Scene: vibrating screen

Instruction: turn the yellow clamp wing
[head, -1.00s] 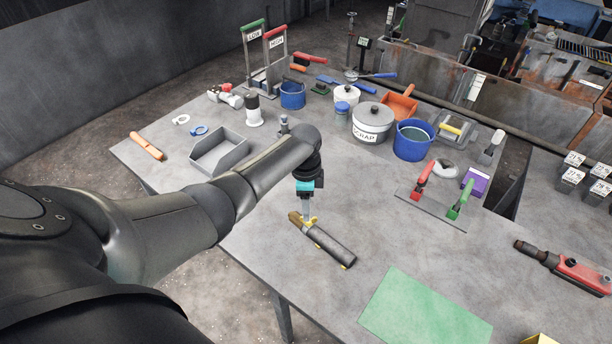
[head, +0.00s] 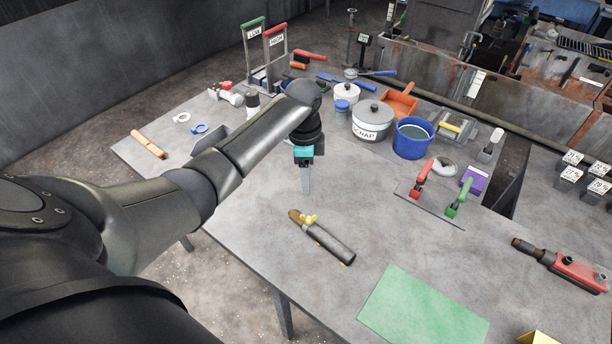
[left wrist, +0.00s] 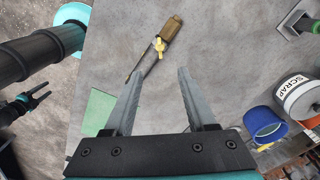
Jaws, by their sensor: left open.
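The yellow clamp wing (head: 311,218) sits near the brown end of a dark grey cylindrical tool (head: 334,242) lying on the table. In the left wrist view the wing (left wrist: 158,46) shows beyond my fingertips, by the brown part (left wrist: 172,28). My left gripper (head: 306,191) points down above the table, a little behind the wing in the head view and apart from it. Its two fingers (left wrist: 155,72) are spread, with nothing between them. My right gripper (left wrist: 42,97) shows at the left of the left wrist view, with its fingers apart and empty.
A green mat (head: 423,308) lies right of the tool. A red-and-green-handled plate (head: 430,207), the scrap pot (head: 372,122) and a blue bucket (head: 412,139) stand further back. A grey tray (head: 208,140) is partly hidden by my left arm. The table around the tool is clear.

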